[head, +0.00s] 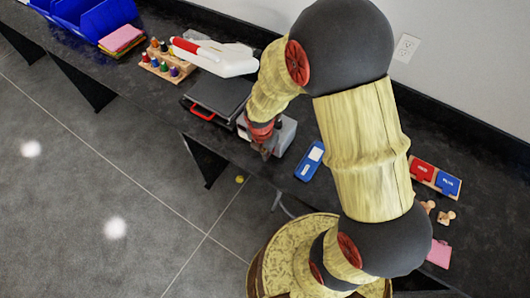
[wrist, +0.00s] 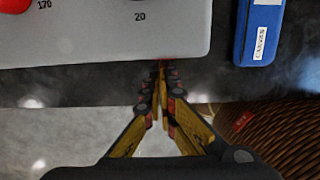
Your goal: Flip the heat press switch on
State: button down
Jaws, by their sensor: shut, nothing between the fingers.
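The heat press (head: 215,95) stands on the dark counter, with a white upper arm, dark plates and a red front handle. A grey control box (head: 286,135) is at its right, partly hidden by my arm. In the wrist view the box (wrist: 90,40) shows the numbers 170 and 20 and part of a red round piece (wrist: 14,4) at the top left. My gripper (wrist: 161,66) is shut and empty, its tips at the box's near edge; I cannot tell whether they touch. A little red shows at the tips. I cannot make out the switch clearly; the head view of my gripper (head: 265,151) is small.
A blue labelled case (head: 310,162) lies just right of the box and also shows in the wrist view (wrist: 261,30). A wooden rack of coloured bottles (head: 165,63) and blue bins (head: 95,15) are at the left. A round stool (head: 263,265) is below the counter.

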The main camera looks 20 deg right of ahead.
jog(key=shift+w+d+r+p, duration=0.1)
jog(key=shift+d+p, duration=0.1)
jog(key=shift+p, duration=0.3)
jog(key=shift+f, duration=0.25)
jog(key=shift+r, duration=0.2)
jog(key=shift+r+p, duration=0.65)
jog(key=shift+p, duration=0.25)
jog(key=shift+a, duration=0.1)
